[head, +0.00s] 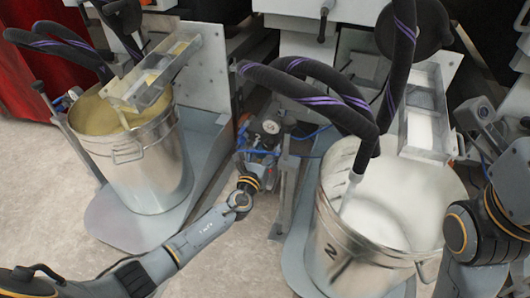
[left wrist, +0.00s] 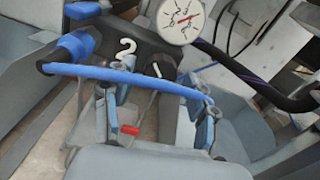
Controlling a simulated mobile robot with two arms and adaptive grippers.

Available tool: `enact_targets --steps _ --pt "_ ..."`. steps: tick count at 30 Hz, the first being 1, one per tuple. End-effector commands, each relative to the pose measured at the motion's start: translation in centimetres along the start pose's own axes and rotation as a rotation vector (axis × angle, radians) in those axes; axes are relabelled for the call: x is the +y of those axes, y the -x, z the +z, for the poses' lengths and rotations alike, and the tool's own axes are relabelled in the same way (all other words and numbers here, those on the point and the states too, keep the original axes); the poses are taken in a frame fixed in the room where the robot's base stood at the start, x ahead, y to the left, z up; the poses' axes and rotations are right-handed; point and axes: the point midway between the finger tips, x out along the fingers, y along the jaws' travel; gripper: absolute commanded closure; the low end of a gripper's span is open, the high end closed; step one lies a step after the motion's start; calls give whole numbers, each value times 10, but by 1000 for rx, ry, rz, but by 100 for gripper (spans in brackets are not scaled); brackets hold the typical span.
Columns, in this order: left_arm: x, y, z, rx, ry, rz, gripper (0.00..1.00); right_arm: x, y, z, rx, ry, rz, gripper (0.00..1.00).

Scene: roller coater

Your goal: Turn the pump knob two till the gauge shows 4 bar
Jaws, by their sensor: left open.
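The pump's round white gauge (left wrist: 181,20) is at the top of the left wrist view, with a red needle; its numbers are too small to read surely. It is also in the head view (head: 270,126). Below it, a dark block bears a white 2 (left wrist: 125,47) and a black knob (left wrist: 158,69) with a white mark. My left gripper (left wrist: 160,92) is open, its fingers apart on either side of the knob's area; contact cannot be told. In the head view my left gripper (head: 257,165) is at the pump between the buckets, small and partly hidden.
A metal bucket of yellowish liquid (head: 150,165) stands left and one of white liquid (head: 330,245) stands right. Thick black hoses (head: 310,95) hang over the pump area. A blue hose (left wrist: 130,75) crosses in front of the block. Bare floor (head: 60,220) lies at the left.

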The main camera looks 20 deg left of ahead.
Motion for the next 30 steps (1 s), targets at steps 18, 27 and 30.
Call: enact_targets --steps 18,27,30 --pt "1 103 -1 3 -1 0 42 0 1 1 -4 -1 1 49" --pt "0 120 -1 1 -1 0 42 0 1 1 -5 -1 1 49" --pt "0 120 0 1 -1 0 42 0 1 1 -5 -1 1 49"
